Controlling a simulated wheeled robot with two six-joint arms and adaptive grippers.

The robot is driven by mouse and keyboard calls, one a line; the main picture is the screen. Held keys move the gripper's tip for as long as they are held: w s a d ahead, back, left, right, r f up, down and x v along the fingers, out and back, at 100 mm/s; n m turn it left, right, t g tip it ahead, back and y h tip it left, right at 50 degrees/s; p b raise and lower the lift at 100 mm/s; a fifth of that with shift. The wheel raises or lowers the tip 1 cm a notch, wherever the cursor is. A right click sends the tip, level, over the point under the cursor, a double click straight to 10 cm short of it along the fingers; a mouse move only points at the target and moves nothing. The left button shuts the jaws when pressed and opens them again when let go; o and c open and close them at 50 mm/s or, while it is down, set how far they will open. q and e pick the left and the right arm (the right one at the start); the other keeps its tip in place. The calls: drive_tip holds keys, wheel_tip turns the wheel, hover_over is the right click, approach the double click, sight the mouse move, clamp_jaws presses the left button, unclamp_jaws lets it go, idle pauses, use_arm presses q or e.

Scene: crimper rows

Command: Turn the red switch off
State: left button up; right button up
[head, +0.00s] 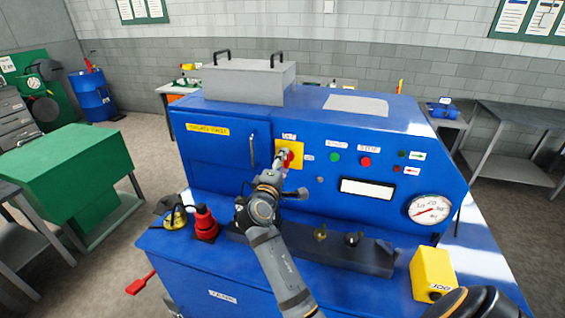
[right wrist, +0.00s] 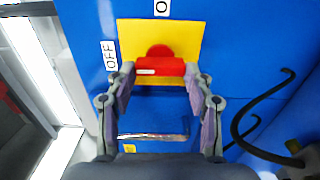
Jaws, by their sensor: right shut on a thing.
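The red switch (head: 290,157) sits on a yellow plate (head: 297,147) on the front of the blue machine. My right gripper (head: 284,162) reaches it from below and partly covers it in the head view. In the right wrist view the switch's red bar (right wrist: 160,67) lies level between the two fingertips of the right gripper (right wrist: 160,78), which are shut on its ends. A white mark is on the bar's left part, on the side of the OFF label (right wrist: 109,56). Another label (right wrist: 162,8) is cut off at the top. My left gripper is not in view.
Right of the switch are a green button (head: 335,157), a red button (head: 365,162), a display (head: 367,188) and a gauge (head: 430,209). On the ledge stand a red plug-like part (head: 205,223) and a yellow box (head: 433,273). A black cable (right wrist: 245,130) shows in the wrist view.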

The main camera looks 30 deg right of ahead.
drive_tip(key=shift+r, duration=0.15)
drive_tip(key=o, duration=1.2)
drive_tip(key=shift+d, duration=0.15)
drive_tip(key=shift+c, duration=0.2)
